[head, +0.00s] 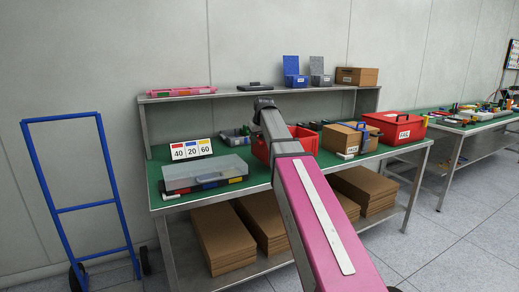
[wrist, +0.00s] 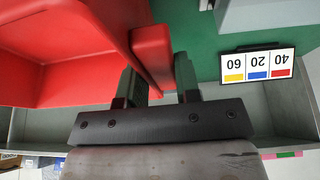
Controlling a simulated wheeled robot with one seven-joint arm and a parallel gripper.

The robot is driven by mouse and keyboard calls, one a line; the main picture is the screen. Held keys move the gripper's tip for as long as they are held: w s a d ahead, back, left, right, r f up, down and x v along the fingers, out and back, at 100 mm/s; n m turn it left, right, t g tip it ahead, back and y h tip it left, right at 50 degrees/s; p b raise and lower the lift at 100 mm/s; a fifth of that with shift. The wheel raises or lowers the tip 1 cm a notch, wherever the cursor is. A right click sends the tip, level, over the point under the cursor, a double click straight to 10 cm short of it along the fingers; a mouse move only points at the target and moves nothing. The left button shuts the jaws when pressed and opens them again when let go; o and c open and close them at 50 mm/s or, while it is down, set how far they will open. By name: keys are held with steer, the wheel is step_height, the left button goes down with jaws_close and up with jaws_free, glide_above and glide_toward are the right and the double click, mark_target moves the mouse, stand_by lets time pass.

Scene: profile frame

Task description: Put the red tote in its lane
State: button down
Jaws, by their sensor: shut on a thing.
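The red tote (head: 306,137) is on the green bench top, partly hidden behind my arm in the head view. In the wrist view the red tote (wrist: 60,50) fills the upper left, with its open inside showing. My gripper (wrist: 160,80) is shut on the tote's rim, with one finger on each side of the red wall. I cannot make out lane markings.
A clear-lidded case (head: 203,173) lies at the bench's front left. A cardboard box (head: 345,138) and a red FAIL box (head: 394,127) stand to the right. A shelf (head: 225,93) runs above the back.

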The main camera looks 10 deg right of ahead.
steer(key=shift+w+d+f, duration=0.15)
steer(key=shift+d+f, duration=0.2)
steer(key=shift+d, duration=0.05)
steer(key=shift+f, duration=2.05)
steer(key=c, duration=0.8)
jaws_free()
